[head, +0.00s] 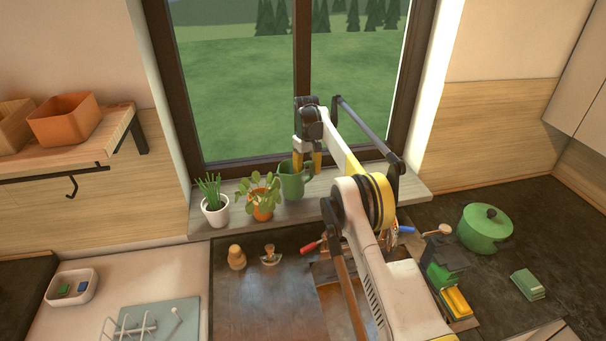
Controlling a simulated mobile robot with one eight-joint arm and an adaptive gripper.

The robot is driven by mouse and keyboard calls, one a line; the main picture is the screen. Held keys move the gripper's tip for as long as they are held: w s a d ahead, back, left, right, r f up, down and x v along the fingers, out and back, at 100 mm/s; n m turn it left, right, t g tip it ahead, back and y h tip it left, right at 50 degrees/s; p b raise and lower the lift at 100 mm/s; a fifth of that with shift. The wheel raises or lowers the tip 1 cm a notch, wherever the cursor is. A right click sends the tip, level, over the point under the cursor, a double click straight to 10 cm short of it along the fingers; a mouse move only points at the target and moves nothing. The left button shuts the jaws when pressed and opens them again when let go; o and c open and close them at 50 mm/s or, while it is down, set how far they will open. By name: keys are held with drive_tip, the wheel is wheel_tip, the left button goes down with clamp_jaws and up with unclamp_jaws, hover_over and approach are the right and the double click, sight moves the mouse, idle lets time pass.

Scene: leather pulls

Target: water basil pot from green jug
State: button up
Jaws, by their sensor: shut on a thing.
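The green jug (290,184) is at the window sill, upright, right of the plants. My gripper (307,166) is at its upper right side, its yellow fingers pointing down and shut on the jug. The exact grip is too small to make out, and I cannot tell whether the jug's base touches the sill. A broad-leaved plant in an orange pot (263,211), which looks like the basil, stands on the sill just left of the jug. A spiky, chive-like plant in a white pot (215,215) stands farther left.
The window frame (302,80) rises close behind the jug. On the dark worktop in front stand two wooden-handled tools (237,258). A red-handled tool (311,246) lies near my arm. A green lidded pot (484,228) is at the right. An orange box (66,120) sits on the left shelf.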

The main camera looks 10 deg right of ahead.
drive_tip(key=shift+s+a+r+t+h+b, duration=0.2)
drive_tip(key=shift+a+t+h+b, duration=0.15)
drive_tip(key=shift+h+b, duration=0.2)
drive_tip(key=a+r+t+h, duration=0.1)
drive_tip(key=h, duration=0.1)
drive_tip(key=s+a+r+h, duration=0.1)
drive_tip(key=r+h, duration=0.1)
drive_tip(key=shift+a+t+b, duration=0.2)
drive_tip(key=shift+t+b, duration=0.1)
drive_tip(key=shift+t, duration=0.05)
drive_tip(key=r+h, duration=0.1)
drive_tip(key=a+r+h, duration=0.1)
drive_tip(key=r+t+h, duration=0.1)
drive_tip(key=shift+s+a+r, duration=0.15)
drive_tip(key=shift+s+a, duration=0.05)
drive_tip(key=shift+s, duration=0.1)
drive_tip(key=shift+h, duration=0.25)
drive_tip(key=shift+s+a+r+t+h+b, duration=0.1)
drive_tip(key=shift+a+r+t+h+b, duration=0.1)
drive_tip(key=shift+r+h+b, duration=0.2)
drive_tip(key=shift+a+r+t+h+b, duration=0.1)
drive_tip(key=shift+r+t+h+b, duration=0.15)
drive_tip(key=shift+r+b, duration=0.2)
